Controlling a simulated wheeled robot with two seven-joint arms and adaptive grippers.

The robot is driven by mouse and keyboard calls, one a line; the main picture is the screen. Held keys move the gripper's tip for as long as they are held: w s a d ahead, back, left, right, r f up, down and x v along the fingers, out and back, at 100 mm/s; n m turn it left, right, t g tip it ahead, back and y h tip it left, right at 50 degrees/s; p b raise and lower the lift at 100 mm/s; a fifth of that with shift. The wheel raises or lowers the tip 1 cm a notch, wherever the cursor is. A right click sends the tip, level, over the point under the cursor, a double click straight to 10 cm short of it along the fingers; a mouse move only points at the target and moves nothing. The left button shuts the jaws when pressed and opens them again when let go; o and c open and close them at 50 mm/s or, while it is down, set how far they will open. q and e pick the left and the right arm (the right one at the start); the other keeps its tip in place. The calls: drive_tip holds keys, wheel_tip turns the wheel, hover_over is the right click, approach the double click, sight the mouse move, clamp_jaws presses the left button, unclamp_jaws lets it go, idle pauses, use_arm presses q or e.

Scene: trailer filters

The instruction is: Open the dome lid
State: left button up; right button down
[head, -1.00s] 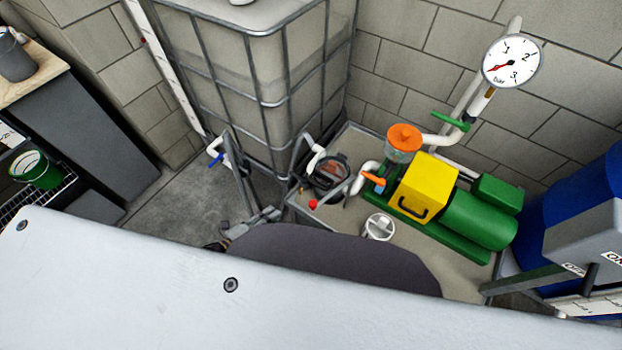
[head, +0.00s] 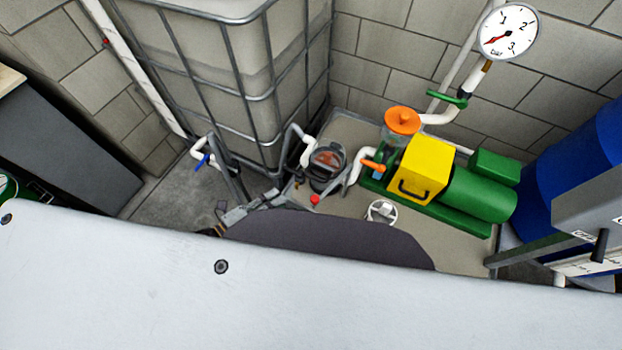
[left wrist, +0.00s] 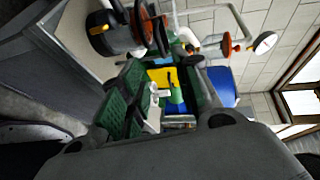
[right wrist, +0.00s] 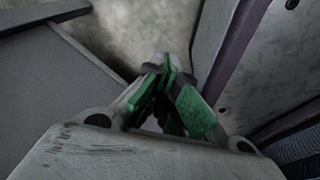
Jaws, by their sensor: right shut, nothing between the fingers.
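The clear dome lid (head: 327,153) sits on a dark round filter housing (head: 321,184) in the head view, with something orange-brown inside it. The lid looks down on the housing; its catch is too small to tell. The housing seems to show at the upper left of the left wrist view (left wrist: 113,40). My left gripper (head: 280,196) is just left of and in front of the housing, apart from the lid, partly hidden by my own body. Its green pads stand apart in the left wrist view (left wrist: 170,82), with nothing held. My right gripper (right wrist: 168,75) is shut and empty, away from the lid.
A green pump with a yellow box (head: 420,170) and an orange-capped clear strainer (head: 401,124) stands right of the housing. A white handwheel (head: 381,211) lies in front. A caged tank (head: 230,85) is behind left. Pipes with a blue valve (head: 203,160) run beside my left gripper.

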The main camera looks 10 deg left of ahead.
sight(326, 160)
use_arm(q)
drive_tip(key=shift+w+d, duration=0.1)
drive_tip(key=shift+w, duration=0.05)
